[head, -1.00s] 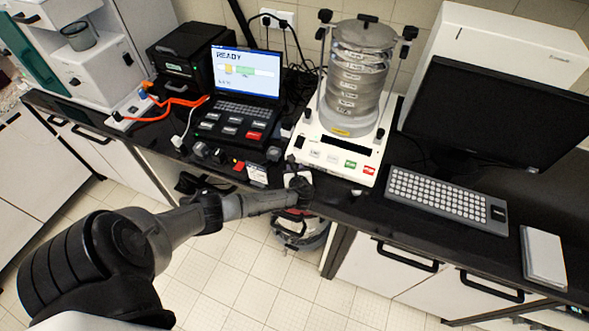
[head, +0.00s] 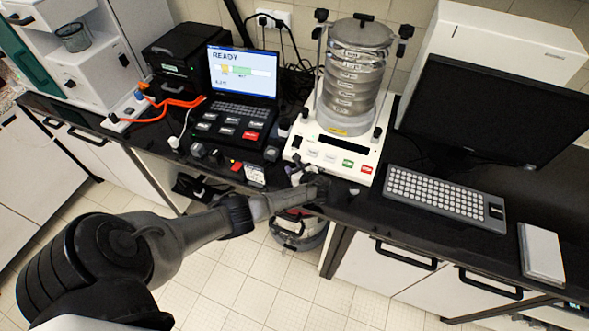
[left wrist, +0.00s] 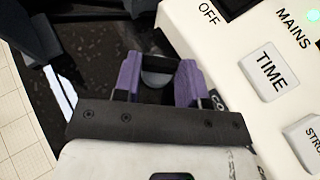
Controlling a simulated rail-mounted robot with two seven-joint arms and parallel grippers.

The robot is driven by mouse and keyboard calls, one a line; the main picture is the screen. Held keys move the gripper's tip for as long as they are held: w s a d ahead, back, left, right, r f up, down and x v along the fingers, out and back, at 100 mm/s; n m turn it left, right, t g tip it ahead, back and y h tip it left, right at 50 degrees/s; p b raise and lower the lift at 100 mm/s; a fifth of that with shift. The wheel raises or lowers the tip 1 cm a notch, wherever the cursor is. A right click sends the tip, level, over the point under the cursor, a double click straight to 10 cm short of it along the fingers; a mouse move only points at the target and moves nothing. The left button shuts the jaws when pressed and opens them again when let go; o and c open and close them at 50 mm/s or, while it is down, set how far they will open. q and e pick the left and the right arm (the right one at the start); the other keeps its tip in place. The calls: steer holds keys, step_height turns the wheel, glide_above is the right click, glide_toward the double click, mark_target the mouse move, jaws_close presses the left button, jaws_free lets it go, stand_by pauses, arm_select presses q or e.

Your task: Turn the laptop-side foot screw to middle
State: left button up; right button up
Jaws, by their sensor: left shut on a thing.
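The sieve shaker (head: 318,155) stands on the dark bench with its stack of metal sieves. The laptop (head: 242,75) is to its left and shows READY. My left gripper (head: 314,186) is at the bench's front edge, by the shaker's front left corner. In the left wrist view, its purple fingertips (left wrist: 158,82) are shut around a small grey rounded piece, the foot screw (left wrist: 157,79), beside the shaker's white panel (left wrist: 225,75). Most of the screw is hidden by the fingers. The screw's turn angle cannot be told. My right gripper is not in view.
A keyboard (head: 440,197) and a monitor (head: 490,120) stand right of the shaker. Small dark objects and a little label card (head: 255,175) lie near the front edge left of my gripper. Orange cables (head: 175,108) run left of the laptop.

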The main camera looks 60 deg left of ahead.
arm_select(q)
steer(key=o, duration=0.9)
steer(key=shift+s, duration=0.15)
steer(key=shift+f, duration=0.1)
steer(key=shift+d, duration=0.15)
